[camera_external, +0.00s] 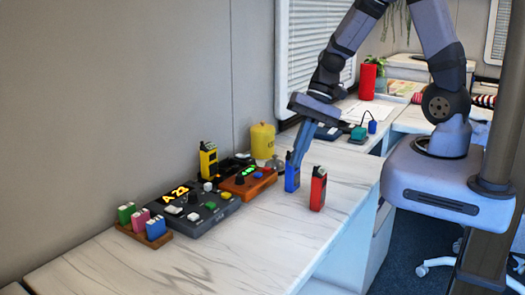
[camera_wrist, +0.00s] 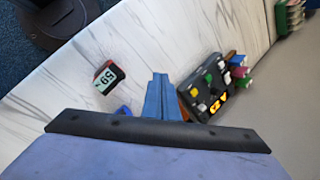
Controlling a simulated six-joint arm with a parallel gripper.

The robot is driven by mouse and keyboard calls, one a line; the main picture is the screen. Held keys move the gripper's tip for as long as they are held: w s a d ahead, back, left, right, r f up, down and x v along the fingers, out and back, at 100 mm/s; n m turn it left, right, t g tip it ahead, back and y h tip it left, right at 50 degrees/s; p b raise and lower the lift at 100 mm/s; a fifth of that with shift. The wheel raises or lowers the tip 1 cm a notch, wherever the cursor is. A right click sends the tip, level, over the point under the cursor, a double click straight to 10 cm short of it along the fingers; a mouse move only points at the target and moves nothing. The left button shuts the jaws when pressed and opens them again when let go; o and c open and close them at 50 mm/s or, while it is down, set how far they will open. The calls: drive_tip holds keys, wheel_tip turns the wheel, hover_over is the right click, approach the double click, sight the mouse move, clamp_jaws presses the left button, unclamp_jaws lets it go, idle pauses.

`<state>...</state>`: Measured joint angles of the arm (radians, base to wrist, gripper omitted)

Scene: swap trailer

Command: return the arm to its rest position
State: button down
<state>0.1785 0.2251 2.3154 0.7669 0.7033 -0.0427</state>
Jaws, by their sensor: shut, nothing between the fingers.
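My gripper (camera_external: 300,154) points down over the table, its slim blue fingers shut and empty. In the external view its fingertips overlap the top of a blue radio (camera_external: 291,178); whether they touch it I cannot tell. In the wrist view the shut fingers (camera_wrist: 160,88) show at the middle, with a bit of blue (camera_wrist: 124,111) beside them, mostly hidden. A red radio (camera_external: 318,189) stands upright just right of the blue one; it also shows in the wrist view (camera_wrist: 109,76), left of the fingers. My arm is bent and reaches in from the upper right.
A yellow radio (camera_external: 208,160) stands behind a dark console (camera_external: 187,211) and an orange box (camera_external: 248,182). A wooden rack (camera_external: 144,233) holds green, pink and blue blocks. A yellow canister (camera_external: 262,142) stands by the wall. The marble tabletop (camera_external: 225,258) is clear in front.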

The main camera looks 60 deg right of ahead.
drive_tip(key=s+d+n+h, duration=0.2)
drive_tip(key=s+n, duration=0.2)
drive_tip(key=s, duration=0.1)
drive_tip(key=s+d+r+n+g+h, duration=0.1)
drive_tip(key=s+d+n+h, duration=0.2)
drive_tip(key=s+n, duration=0.1)
drive_tip(key=shift+s+d+r+n, duration=0.25)
drive_tip(key=shift+s+d+n, duration=0.1)
drive_tip(key=shift+s, duration=0.5)
